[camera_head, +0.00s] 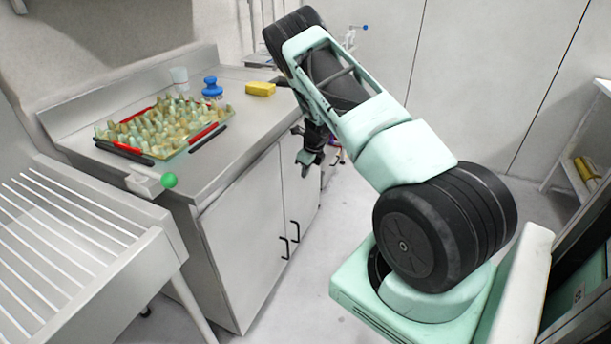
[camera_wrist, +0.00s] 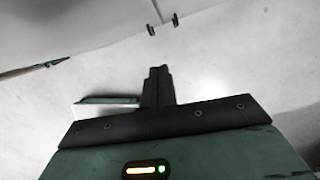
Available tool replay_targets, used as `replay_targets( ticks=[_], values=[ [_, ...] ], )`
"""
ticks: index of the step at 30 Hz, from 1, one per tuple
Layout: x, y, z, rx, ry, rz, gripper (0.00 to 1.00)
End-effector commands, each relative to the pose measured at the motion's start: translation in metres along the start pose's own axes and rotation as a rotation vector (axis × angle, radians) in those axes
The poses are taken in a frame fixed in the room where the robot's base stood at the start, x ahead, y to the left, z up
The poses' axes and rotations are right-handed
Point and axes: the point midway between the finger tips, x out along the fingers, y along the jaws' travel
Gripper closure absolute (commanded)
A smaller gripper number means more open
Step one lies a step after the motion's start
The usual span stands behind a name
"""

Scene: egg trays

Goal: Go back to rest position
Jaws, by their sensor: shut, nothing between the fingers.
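My gripper (camera_head: 309,160) hangs from the end of my arm, in front of the counter's right end and clear of it in the head view. In the wrist view my gripper's fingers (camera_wrist: 158,72) are together with nothing between them, over pale floor. An egg tray (camera_head: 186,147) sits on the steel counter at the left, filled with several pale green and tan pieces. It has red and black handles along its sides.
A yellow sponge (camera_head: 260,89), a blue-topped item (camera_head: 212,87) and a clear cup (camera_head: 180,76) stand on the counter (camera_head: 215,172). A slatted rack (camera_head: 75,240) stands at left. Floor between counter and my base is clear.

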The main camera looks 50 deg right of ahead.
Motion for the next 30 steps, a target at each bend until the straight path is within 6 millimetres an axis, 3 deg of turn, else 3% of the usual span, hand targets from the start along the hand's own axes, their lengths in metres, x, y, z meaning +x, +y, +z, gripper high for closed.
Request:
replay_targets(
  ticks=[9,15,30],
  values=[
    [-0.048,-0.002,0.001,0.001,-0.002,-0.001,1.00],
    [-0.070,-0.002,0.000,0.000,0.000,-0.001,1.00],
    [-0.075,-0.002,-0.001,0.002,0.001,0.000,1.00]
  ],
)
